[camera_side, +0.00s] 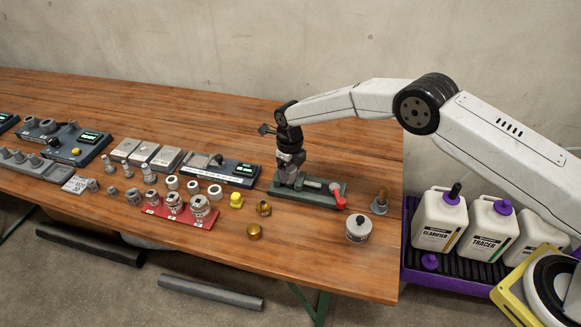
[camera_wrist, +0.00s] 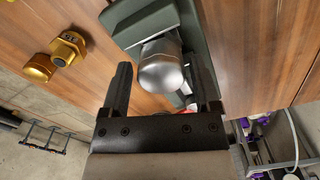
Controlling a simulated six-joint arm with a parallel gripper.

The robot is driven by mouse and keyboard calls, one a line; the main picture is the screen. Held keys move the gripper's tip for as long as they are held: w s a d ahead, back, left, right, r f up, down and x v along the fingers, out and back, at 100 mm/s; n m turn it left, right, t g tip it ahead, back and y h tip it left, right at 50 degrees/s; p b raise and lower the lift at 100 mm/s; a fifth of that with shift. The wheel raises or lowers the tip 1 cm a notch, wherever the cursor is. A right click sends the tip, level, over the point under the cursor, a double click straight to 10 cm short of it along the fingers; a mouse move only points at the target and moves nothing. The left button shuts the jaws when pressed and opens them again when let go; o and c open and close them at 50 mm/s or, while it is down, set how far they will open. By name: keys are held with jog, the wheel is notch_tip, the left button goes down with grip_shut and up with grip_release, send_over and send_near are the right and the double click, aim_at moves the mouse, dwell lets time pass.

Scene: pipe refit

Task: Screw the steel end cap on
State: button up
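The steel end cap (camera_wrist: 162,68), a smooth silver rounded piece, shows in the wrist view at the green vise (camera_wrist: 202,40). My gripper (camera_wrist: 162,78) is open, with one dark finger on each side of the cap and a visible gap at both sides. In the side view my gripper (camera_side: 290,172) points down over the left end of the green vise (camera_side: 330,201), which has a red handle (camera_side: 338,196). The cap is hidden behind my gripper there. I cannot tell how far the cap sits on any thread.
A brass cap (camera_side: 254,231) and brass hex fitting (camera_side: 264,208) lie left of the vise, near a yellow fitting (camera_side: 236,200). A red tray (camera_side: 182,217) lies further left.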

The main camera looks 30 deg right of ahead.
jog(key=shift+w+r, duration=0.1)
jog(key=shift+r, duration=0.05)
jog(key=n, duration=0.3)
jog(key=shift+n, duration=1.5)
jog(key=n, duration=0.3)
jog(key=shift+n, duration=1.5)
jog(key=shift+n, duration=0.3)
